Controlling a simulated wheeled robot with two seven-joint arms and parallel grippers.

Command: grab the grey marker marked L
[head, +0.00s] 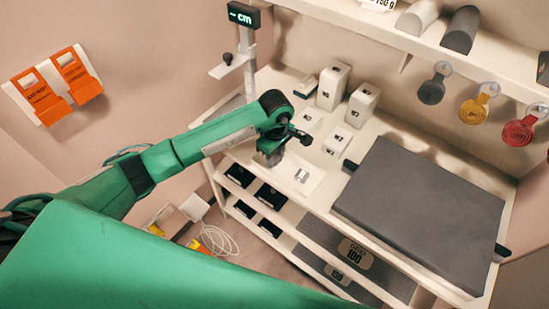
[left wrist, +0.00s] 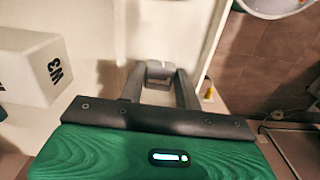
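A small light-grey piece (head: 301,175), probably the marker, sits on a white pad (head: 312,184) near the front edge of the white bench. No letter can be read on it. My left gripper (head: 274,158) is above the bench's front edge, just left of this piece in the head view. In the left wrist view, the two dark fingers of my left gripper (left wrist: 158,84) stand apart, and the grey piece (left wrist: 157,70) shows between and beyond their tips. Contact cannot be made out; the fingers look open. My right gripper is not in view.
White boxes (head: 332,86) stand behind the gripper; one marked W3 (left wrist: 32,66) shows in the left wrist view. A large dark grey slab (head: 420,210) fills the bench's right. Round grey, yellow and red tags hang under the upper shelf (head: 450,50). Black boxes (head: 240,175) lie below.

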